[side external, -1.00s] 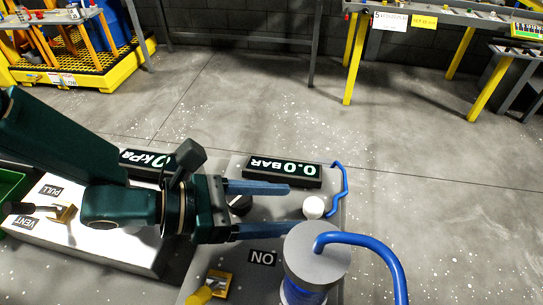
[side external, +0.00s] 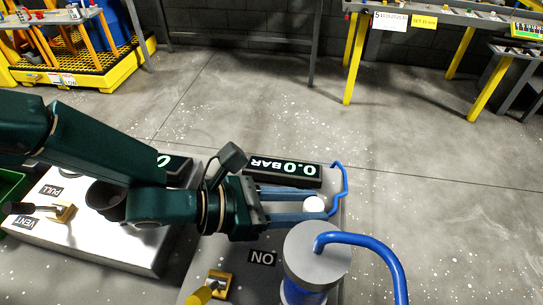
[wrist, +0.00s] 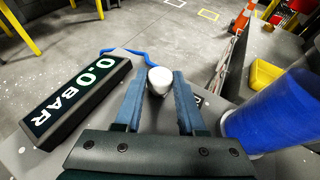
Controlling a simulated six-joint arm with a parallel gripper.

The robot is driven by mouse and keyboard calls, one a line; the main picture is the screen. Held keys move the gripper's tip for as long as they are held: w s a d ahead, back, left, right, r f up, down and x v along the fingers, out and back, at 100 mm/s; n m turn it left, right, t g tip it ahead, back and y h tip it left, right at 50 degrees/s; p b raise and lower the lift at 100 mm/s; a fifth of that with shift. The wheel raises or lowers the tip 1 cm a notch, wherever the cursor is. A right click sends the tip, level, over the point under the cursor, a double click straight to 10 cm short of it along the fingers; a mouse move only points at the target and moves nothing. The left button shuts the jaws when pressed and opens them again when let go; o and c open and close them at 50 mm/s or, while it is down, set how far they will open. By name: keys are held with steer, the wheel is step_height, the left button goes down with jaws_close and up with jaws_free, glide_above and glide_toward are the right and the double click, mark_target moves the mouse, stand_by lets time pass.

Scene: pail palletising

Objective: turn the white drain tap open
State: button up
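The white drain tap (side external: 314,204) is a rounded white knob on the grey panel, close to the blue tube. It also shows in the wrist view (wrist: 159,80). My gripper (side external: 314,205) reaches it from the left, and its two blue-grey fingers lie along either side of the knob. In the wrist view, the fingertips (wrist: 159,83) are at both sides of the tap, with no clear gap, so the gripper looks shut on it. The fingers partly hide the tap's base.
A display reading 0.0 BAR (side external: 284,173) stands just behind the fingers. A blue cylinder with a grey cap (side external: 313,255) and blue hose (side external: 375,250) stands close in front. A yellow-handled valve (side external: 211,287) and an ON label (side external: 262,258) are nearer the camera.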

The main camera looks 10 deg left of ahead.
mark_target(308, 207)
jaws_close()
steer(key=shift+s+d+r+n+t, duration=0.1)
steer(key=shift+s+d+n+t, duration=0.1)
steer(key=shift+n+t, duration=0.3)
steer(key=shift+a+n+t+y, duration=0.1)
steer(key=shift+n+t+y, duration=0.2)
steer(key=shift+t+y, duration=0.1)
steer(key=o, duration=1)
jaws_free()
steer(key=shift+o, duration=0.2)
steer(key=shift+a, duration=0.15)
steer(key=shift+v, duration=2.45)
